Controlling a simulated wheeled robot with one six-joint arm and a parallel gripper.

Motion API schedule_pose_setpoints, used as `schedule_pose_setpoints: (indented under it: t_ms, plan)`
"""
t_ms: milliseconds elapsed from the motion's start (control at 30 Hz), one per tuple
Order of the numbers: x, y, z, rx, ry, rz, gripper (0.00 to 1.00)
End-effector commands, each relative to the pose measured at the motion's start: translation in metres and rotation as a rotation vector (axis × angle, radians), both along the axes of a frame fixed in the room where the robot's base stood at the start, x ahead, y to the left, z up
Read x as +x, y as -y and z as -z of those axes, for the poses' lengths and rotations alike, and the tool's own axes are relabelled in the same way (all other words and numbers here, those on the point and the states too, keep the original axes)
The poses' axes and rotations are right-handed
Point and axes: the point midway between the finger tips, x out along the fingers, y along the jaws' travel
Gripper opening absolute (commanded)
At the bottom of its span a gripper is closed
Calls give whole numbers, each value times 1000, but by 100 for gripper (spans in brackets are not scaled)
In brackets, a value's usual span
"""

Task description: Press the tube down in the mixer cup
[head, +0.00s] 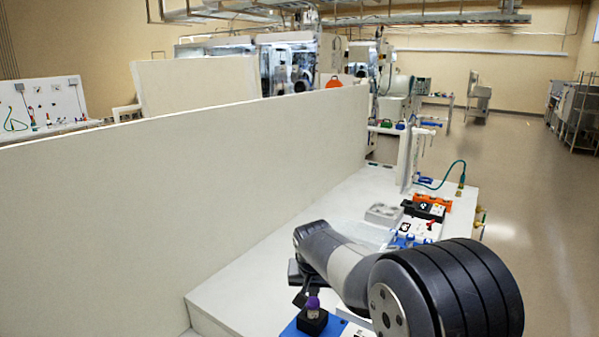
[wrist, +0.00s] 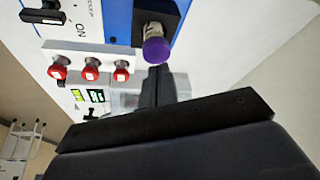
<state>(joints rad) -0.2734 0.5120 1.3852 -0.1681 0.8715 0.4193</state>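The tube has a purple cap (head: 313,302) and stands in the black mixer cup (head: 312,322) on a blue base (head: 291,331). In the wrist view, the purple cap (wrist: 156,50) shows at the top middle, with a short clear part of the tube (wrist: 154,29) between it and the black cup (wrist: 168,12). My gripper (wrist: 160,70) has its dark fingers together with nothing seen between them. Its tips appear just beside the cap; I cannot tell whether they touch. In the head view, my gripper (head: 303,297) is right by the cap.
The wrist view shows several red buttons (wrist: 91,73), a black switch (wrist: 43,16) and a small lit display (wrist: 96,96) near the cup. A tall white partition (head: 190,170) stands left of the bench (head: 250,285). An orange item (head: 432,201) lies farther back.

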Motion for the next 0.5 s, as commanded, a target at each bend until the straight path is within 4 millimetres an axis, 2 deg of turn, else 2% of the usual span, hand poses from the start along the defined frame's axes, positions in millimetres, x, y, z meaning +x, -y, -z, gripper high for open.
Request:
schedule_pose_setpoints:
  t_ms: [500]
  plan:
    - [0, 0, 4, 0, 0, 0, 0]
